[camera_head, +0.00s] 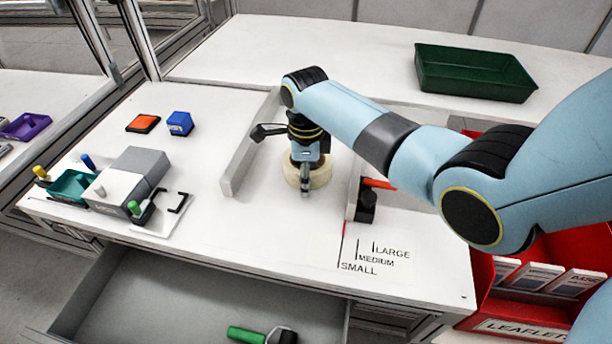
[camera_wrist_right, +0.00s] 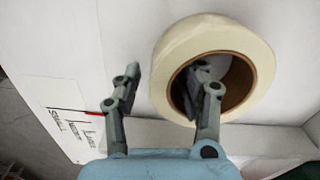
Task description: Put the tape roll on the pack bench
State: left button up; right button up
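The cream tape roll (camera_head: 321,178) lies flat on a white bench (camera_head: 260,235), between a low grey rail and a dark tool with a red part. My right gripper (camera_head: 305,188) points down over it, partly hiding it. In the right wrist view the tape roll (camera_wrist_right: 212,34) shows its brown core. One finger of my right gripper (camera_wrist_right: 166,72) reaches over the core hole and the other is outside the ring, with a wide gap between them. Whether either finger touches the roll is not clear. My left gripper is not in view. Nothing marks which surface is the pack bench.
A grey machine (camera_head: 138,170), a teal tray (camera_head: 73,184) and orange and blue blocks stand at the left. A dark green tray (camera_head: 474,72) sits on the back surface. A red leaflet bin (camera_head: 500,322) stands at right. An open drawer (camera_head: 190,310) juts out in front.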

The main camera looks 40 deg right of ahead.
jog(key=shift+r, duration=0.1)
notch_tip(320, 180, up, 12)
jog(key=p, duration=0.1)
dwell(0.4)
dwell(0.5)
